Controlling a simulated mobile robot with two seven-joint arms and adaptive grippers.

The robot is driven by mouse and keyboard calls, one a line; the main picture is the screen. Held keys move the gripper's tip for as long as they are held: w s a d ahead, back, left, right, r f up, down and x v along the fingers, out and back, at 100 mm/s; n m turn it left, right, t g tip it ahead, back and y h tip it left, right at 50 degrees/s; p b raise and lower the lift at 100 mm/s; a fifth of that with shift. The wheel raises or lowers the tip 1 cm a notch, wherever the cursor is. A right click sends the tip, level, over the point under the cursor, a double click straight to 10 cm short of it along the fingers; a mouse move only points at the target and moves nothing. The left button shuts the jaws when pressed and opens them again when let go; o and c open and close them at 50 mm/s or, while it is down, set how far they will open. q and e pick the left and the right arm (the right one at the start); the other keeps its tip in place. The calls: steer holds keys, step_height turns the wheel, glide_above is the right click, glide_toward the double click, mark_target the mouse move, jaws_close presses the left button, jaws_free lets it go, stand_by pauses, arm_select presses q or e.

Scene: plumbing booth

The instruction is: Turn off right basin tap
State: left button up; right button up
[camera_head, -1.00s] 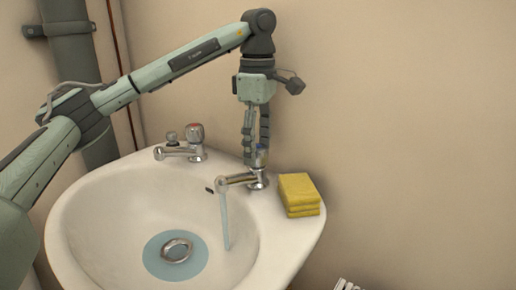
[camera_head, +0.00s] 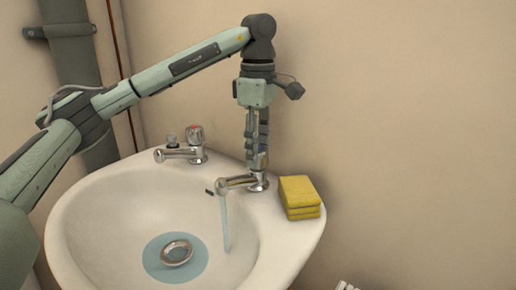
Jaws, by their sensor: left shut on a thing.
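The right basin tap (camera_head: 240,183) is a chrome tap on the back right rim of the white basin (camera_head: 110,205). A stream of water (camera_head: 225,222) runs from its spout into the bowl. My left gripper (camera_head: 257,165) points straight down over this tap and is shut on its handle, which the fingers mostly hide. The left basin tap (camera_head: 183,150), with a red mark on its top, stands apart on the rim, and no water shows from it. My right gripper is not in view.
A stack of yellow sponges (camera_head: 299,196) sits on the rim just right of the tap. A grey pipe (camera_head: 76,60) runs up the wall at the left. Some water pools around the drain (camera_head: 176,253). The wall at the right is clear.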

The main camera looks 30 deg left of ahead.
arm_select(q)
steer(key=m+p, duration=0.1)
steer(key=m, duration=0.6)
steer(key=shift+m, duration=0.4)
steer(key=m, duration=0.3)
steer(key=shift+m+p, duration=0.3)
steer(key=shift+p, duration=0.1)
steer(key=m, duration=0.3)
steer(key=shift+s+m, duration=0.1)
steer(key=shift+m, duration=0.2)
steer(key=m, duration=0.4)
steer(key=shift+a, duration=0.1)
steer(key=shift+m, duration=1.9)
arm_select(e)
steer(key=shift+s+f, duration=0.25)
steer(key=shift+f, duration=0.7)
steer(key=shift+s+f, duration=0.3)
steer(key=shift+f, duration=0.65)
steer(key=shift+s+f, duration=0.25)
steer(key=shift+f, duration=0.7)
